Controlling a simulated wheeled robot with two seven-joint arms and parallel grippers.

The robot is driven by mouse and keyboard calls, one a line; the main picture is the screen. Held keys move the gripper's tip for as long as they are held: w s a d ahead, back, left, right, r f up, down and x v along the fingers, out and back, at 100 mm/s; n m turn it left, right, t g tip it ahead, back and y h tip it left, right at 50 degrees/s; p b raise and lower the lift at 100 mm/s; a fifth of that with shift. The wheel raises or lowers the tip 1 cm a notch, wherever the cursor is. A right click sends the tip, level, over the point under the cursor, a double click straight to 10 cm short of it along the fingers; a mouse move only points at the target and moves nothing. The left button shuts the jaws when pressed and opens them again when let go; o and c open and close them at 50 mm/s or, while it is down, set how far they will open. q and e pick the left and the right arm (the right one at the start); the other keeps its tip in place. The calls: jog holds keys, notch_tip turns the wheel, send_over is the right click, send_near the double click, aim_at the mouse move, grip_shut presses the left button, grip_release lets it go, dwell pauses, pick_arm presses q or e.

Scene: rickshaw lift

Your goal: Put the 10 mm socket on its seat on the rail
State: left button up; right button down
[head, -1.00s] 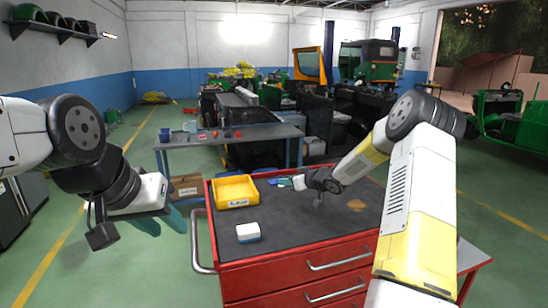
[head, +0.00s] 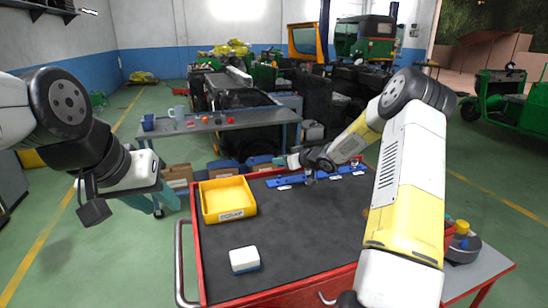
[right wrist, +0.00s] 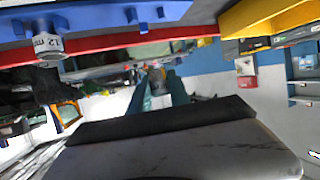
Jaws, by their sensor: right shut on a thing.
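The blue rail (head: 290,181) lies along the far edge of the cart top, with white labels and upright seat pegs. A metal socket marked 12 (right wrist: 45,42) sits on the rail; the right wrist view shows it upside down. My right gripper (head: 284,161) is above the rail's left end. In the right wrist view its teal fingers (right wrist: 159,88) are shut on a small greyish thing, mostly hidden; I cannot read its size. My left gripper (head: 156,204) is left of the cart, its teal fingers apart and empty.
A yellow bin (head: 227,217) stands on the left of the red cart's dark top (head: 310,235). A white-and-blue block (head: 244,260) lies nearer. The middle of the top is clear. A grey workbench (head: 215,123) stands behind.

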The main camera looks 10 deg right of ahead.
aim_at(282, 182)
jog(key=shift+f, duration=2.45)
jog(key=shift+s, duration=0.1)
jog(key=shift+f, duration=0.6)
